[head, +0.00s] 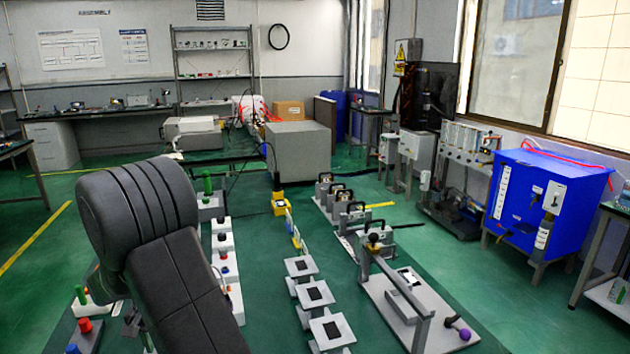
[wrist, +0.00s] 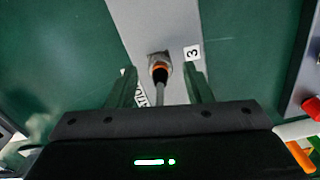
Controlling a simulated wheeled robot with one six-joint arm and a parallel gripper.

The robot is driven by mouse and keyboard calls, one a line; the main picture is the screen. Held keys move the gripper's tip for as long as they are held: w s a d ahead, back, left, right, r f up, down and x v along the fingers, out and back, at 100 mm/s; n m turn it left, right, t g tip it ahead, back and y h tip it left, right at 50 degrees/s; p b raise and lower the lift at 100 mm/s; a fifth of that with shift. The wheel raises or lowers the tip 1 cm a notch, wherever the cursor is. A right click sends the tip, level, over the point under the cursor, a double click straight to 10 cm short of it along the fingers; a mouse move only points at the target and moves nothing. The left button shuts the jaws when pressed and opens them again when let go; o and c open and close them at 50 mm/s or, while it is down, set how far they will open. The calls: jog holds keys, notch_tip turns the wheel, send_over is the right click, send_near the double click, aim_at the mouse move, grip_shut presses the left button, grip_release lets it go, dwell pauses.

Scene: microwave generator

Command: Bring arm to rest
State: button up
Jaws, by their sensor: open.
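My gripper (wrist: 160,75) is open in the wrist view, its two dark green fingers apart with nothing clamped between them. A small metal fitting (wrist: 158,58) with an orange ring and a grey stem shows between the fingers, on a grey strip (wrist: 140,20) marked "3". I cannot tell how far below the fingertips it lies. In the head view my dark arm (head: 160,240) is folded in the left foreground; the gripper itself does not show there.
White blocks with coloured knobs (head: 223,243) stand just right of my arm. Grey pedestals (head: 332,330) and a lever fixture (head: 415,310) stand further right. A blue cabinet (head: 545,205) is at the right wall. In the wrist view a red button (wrist: 312,107) is at the right edge.

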jog(key=n, duration=0.4)
jog(key=shift+n, duration=0.4)
jog(key=n, duration=0.5)
jog(key=shift+b, duration=0.3)
jog(key=n, duration=0.4)
jog(key=shift+n, duration=0.4)
jog(key=shift+n+b, duration=0.5)
jog(key=shift+n, duration=1.8)
